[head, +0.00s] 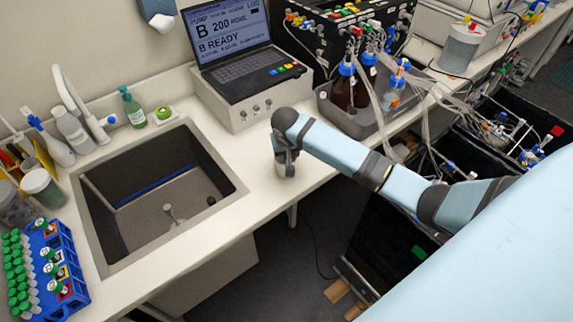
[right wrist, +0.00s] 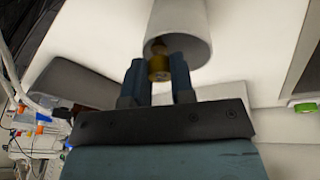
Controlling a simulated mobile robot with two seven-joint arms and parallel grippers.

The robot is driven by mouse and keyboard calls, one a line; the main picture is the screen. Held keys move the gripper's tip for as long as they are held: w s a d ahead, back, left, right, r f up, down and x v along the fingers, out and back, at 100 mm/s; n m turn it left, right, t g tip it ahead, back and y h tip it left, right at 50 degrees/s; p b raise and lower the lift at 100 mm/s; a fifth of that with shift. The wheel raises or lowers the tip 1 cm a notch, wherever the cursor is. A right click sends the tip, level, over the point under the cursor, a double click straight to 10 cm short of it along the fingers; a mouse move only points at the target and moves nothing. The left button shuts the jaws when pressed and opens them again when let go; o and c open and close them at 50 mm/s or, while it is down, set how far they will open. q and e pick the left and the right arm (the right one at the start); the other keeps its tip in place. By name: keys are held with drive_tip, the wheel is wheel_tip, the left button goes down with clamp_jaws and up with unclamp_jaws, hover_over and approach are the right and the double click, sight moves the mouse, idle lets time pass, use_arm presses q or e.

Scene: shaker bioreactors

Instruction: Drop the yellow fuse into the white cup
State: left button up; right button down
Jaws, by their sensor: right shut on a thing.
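The white cup (right wrist: 180,22) is at the top middle of the right wrist view, its dark mouth facing my right gripper. My right gripper (right wrist: 158,74) is shut on the yellow fuse (right wrist: 158,68), a small yellow cylinder between its two blue-grey fingers. The fuse's far end overlaps the cup's mouth; I cannot tell how far inside it is. In the head view the right gripper (head: 286,160) points down over the counter between sink and laptop. It mostly hides the cup, whose pale lower part (head: 286,172) shows beneath. The fuse is hidden there. My left gripper is not in view.
The sink (head: 160,200) lies left of the gripper. The laptop (head: 240,55) on its white box (head: 250,105) stands behind, and a grey tray (head: 350,122) with bottles and tubes stands to the right. Bare counter surrounds the cup, near the front edge.

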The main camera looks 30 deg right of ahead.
drive_tip(key=c, duration=0.9)
unclamp_jaws()
drive_tip(key=b+v, duration=0.1)
drive_tip(key=v, duration=1.2)
drive_tip(key=shift+s+a+r+b, duration=0.1)
drive_tip(key=shift+a+r+b, duration=0.05)
drive_tip(key=shift+r+b, duration=0.25)
